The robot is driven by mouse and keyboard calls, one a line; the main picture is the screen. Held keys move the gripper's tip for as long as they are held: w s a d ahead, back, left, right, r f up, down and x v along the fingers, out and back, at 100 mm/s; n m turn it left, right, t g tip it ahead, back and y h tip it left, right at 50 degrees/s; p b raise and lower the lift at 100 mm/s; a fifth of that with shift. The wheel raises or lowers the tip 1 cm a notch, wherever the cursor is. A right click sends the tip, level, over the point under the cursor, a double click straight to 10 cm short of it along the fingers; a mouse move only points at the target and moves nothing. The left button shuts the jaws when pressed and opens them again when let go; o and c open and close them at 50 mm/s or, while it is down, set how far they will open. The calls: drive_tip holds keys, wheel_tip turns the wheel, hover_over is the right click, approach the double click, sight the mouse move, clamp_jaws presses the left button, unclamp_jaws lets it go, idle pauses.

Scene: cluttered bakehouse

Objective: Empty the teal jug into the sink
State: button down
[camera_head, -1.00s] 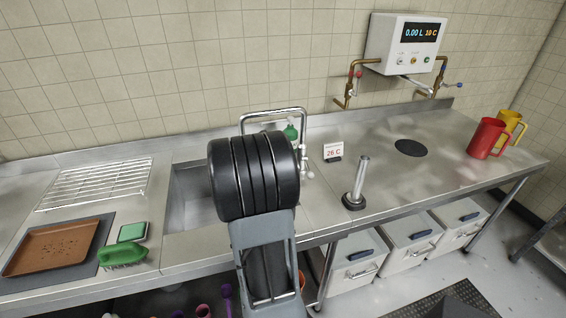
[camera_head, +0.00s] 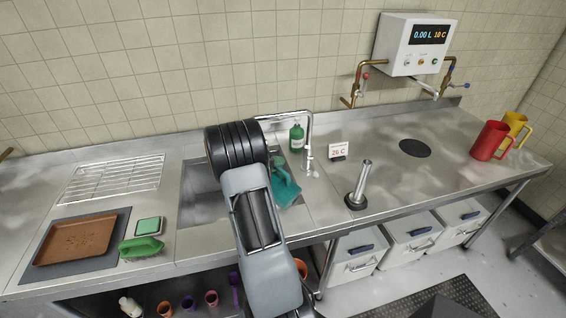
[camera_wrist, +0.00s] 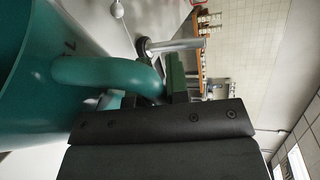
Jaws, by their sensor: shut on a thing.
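The teal jug (camera_head: 286,187) shows in the head view, partly hidden behind my arm, over the right part of the sink (camera_head: 203,208). It looks tilted in that view. In the wrist view the jug (camera_wrist: 28,85) fills the left side, and its handle (camera_wrist: 108,72) runs to my gripper (camera_wrist: 152,95). My gripper is shut on the handle. In the head view my arm hides the gripper. The jug's inside and any liquid in it cannot be made out. I see no stream falling from it.
A faucet (camera_head: 309,140) and a green bottle (camera_head: 296,138) stand close behind the jug. A metal post (camera_head: 361,184) and a small temperature sign (camera_head: 339,150) are to the right. A green brush (camera_head: 141,247), a sponge (camera_head: 149,226) and a brown tray (camera_head: 75,241) lie left of the sink.

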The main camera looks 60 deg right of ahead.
drive_tip(key=w+f+n, duration=0.1)
drive_tip(key=w+f+n+g, duration=0.1)
drive_tip(key=w, duration=0.1)
drive_tip(key=shift+w+d+f+h, duration=0.15)
drive_tip(key=shift+w+f+h, duration=0.05)
drive_tip(key=shift+w+h, duration=0.1)
drive_tip(key=shift+w+d+r+n+g+h, duration=0.1)
drive_tip(key=shift+w+r+n+g+h, duration=0.1)
drive_tip(key=shift+w+r+n, duration=0.4)
drive_tip(key=shift+w+d+r+n+g+h, duration=0.15)
drive_tip(key=shift+w+n, duration=0.25)
drive_tip(key=shift+w, duration=0.45)
drive_tip(key=shift+a, duration=0.1)
drive_tip(key=shift+f, duration=0.1)
idle(2.0)
